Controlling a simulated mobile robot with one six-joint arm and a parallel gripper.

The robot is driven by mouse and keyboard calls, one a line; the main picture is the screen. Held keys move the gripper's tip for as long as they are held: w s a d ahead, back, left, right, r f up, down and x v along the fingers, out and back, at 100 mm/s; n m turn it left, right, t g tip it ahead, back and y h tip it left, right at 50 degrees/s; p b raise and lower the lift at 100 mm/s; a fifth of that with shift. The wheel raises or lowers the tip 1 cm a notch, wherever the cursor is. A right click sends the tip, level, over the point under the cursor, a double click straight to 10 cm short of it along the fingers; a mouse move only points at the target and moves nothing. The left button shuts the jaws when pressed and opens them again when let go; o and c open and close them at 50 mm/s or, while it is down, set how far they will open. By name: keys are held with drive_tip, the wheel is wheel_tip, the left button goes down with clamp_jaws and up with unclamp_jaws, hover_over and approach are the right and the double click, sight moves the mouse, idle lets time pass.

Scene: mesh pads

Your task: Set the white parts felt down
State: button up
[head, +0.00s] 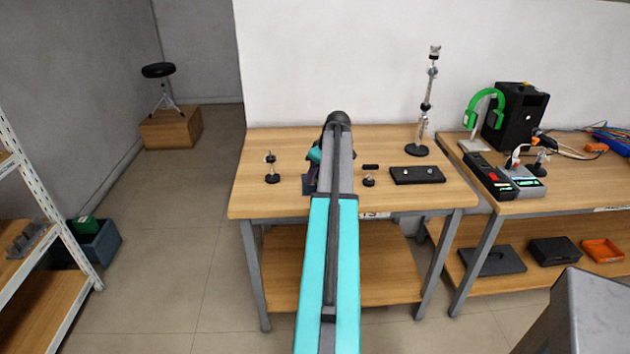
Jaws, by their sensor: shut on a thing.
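My arm reaches forward over the middle of the wooden table (258,203) in the head view, with its teal and grey links toward me. My gripper is hidden behind my own arm, so its jaws and anything between them do not show. I cannot make out the white parts felt anywhere. A dark flat piece (309,185) shows at the left edge of my arm; I cannot tell what it is.
Small dark-based fittings (272,178) stand on the table's left, and another (369,181) right of my arm. A black plate (417,175) and a tall metal stand (418,150) are farther right. A second table (565,193) holds electronics. The table's front left is clear.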

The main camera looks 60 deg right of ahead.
sight(315, 182)
drive_tip(key=shift+f+p, duration=0.3)
drive_tip(key=shift+f, duration=1)
drive_tip(key=shift+f, duration=0.2)
drive_tip(key=o, duration=1.1)
drive_tip(key=shift+r, duration=0.15)
drive_tip(key=shift+b+v, duration=1)
drive_tip(key=shift+v, duration=5.05)
drive_tip(key=shift+s+a, duration=0.1)
